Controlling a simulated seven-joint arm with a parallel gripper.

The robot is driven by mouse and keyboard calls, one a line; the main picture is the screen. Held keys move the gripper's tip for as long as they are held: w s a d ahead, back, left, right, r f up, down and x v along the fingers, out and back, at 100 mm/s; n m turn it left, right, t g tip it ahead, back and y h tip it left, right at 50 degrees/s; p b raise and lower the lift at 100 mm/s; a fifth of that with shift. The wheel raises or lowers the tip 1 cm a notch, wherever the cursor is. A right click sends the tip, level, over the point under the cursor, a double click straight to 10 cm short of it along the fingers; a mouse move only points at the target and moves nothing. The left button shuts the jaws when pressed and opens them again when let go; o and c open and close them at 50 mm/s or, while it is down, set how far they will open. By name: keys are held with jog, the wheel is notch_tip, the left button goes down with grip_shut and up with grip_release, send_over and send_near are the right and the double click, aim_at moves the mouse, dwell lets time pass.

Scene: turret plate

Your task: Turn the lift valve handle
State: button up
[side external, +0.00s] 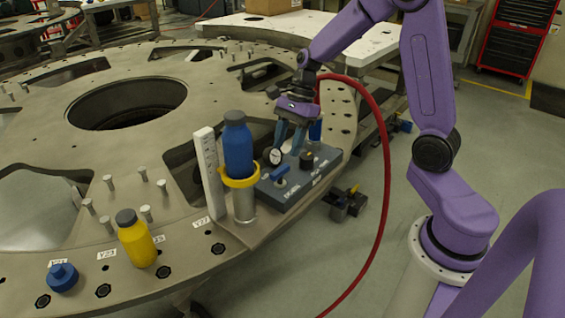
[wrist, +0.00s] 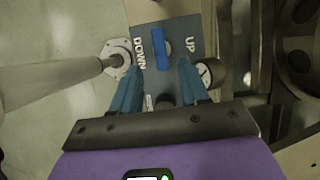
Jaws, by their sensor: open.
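The lift valve handle is a short blue bar (wrist: 161,48) on a grey control box (wrist: 148,17), between the printed words DOWN and UP in the wrist view. In the wrist view my gripper's fingertips (wrist: 161,66) lie either side of the handle's lower end. I cannot tell their height above it.
A round gauge (wrist: 208,74) and a black knob (side external: 306,158) stand on the box. A blue bottle (side external: 238,145) in a yellow ring is close by. A red hose (side external: 385,150) loops past the right side. A yellow bottle (side external: 136,243) and several pegs stand on the turret plate (side external: 190,255).

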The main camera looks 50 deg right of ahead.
aim_at(281, 169)
jog(key=x, duration=0.5)
jog(key=shift+a+f, duration=0.15)
jog(key=shift+f, duration=0.25)
grip_shut()
